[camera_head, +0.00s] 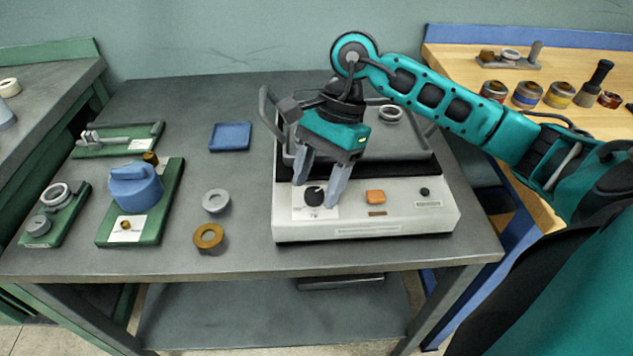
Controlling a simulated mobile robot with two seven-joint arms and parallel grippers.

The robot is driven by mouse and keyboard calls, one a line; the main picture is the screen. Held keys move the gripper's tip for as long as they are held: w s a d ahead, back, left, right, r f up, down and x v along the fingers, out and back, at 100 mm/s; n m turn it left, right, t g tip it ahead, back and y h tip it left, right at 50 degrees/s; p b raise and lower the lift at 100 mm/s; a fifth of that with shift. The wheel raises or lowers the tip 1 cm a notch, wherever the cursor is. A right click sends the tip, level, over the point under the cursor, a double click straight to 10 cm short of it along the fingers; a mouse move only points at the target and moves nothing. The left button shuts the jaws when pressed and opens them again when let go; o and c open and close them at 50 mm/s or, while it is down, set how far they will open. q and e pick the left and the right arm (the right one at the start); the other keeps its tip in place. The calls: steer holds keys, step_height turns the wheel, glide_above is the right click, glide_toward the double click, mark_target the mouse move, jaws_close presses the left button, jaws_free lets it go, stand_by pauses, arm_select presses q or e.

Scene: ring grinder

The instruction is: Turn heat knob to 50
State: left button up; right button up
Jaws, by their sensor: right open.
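The heat knob (314,196) is a small black round knob on a white label at the left of the front panel of a white machine (400,227). My right gripper (316,193) comes down over the machine with its two grey fingers apart, one on each side of the knob as seen here. I cannot tell whether the fingers touch the knob. The knob's pointer and scale are too small to read. An orange switch (375,197) and a smaller black knob (424,191) are further right on the same panel. My left gripper is not in view.
Left of the machine, a silver ring (215,201) and a brass ring (208,238) lie on the grey table (240,255). A blue tray (230,137) lies behind them. A blue device on a green base (155,228) stands further left. A grey handle (272,115) rises at the machine's left side.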

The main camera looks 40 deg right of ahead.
steer(key=shift+a+f, duration=0.2)
steer(key=shift+f, duration=0.2)
steer(key=c, duration=1)
steer(key=shift+c, duration=0.2)
